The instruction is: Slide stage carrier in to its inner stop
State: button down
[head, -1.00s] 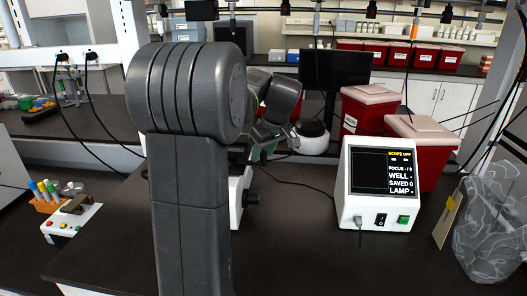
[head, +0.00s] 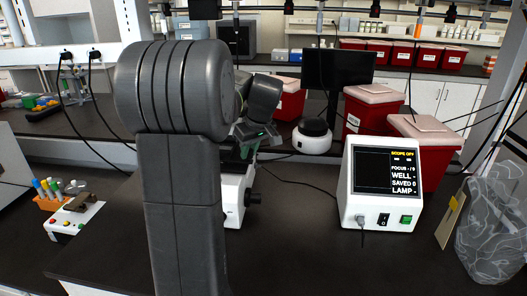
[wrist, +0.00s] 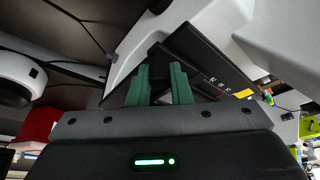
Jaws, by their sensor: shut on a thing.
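The stage carrier (wrist: 205,62) looks like a black plate with small pale marks and a yellow label, at upper middle in the wrist view. My gripper (wrist: 160,70) has its two green fingers close together around a dark part at the carrier's near end. The fingers hide most of that part. In the head view my gripper (head: 247,145) is small and partly hidden behind my arm. The white microscope (head: 232,198) stands behind my arm, with only its right side and a dark knob showing. The carrier's inner stop cannot be made out in either view.
A white control box (head: 382,185) reading "SCOPE OFF" stands right of the microscope. Red bins (head: 425,150) stand behind it, and a clear bag (head: 490,230) is at far right. A tube rack (head: 50,200) sits at left. The bench between microscope and box is mostly clear.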

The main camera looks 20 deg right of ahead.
jog(key=shift+w+a, duration=0.35)
jog(key=shift+a, duration=0.2)
jog(key=shift+w+a, duration=0.3)
jog(key=shift+a, duration=0.2)
jog(key=c, duration=1.3)
grip_release()
jog(key=shift+w+a, duration=0.15)
jog(key=shift+a, duration=0.05)
jog(key=shift+d, duration=0.1)
jog(key=v, duration=1.4)
jog(key=shift+f+b, duration=0.1)
jog(key=shift+b, duration=0.3)
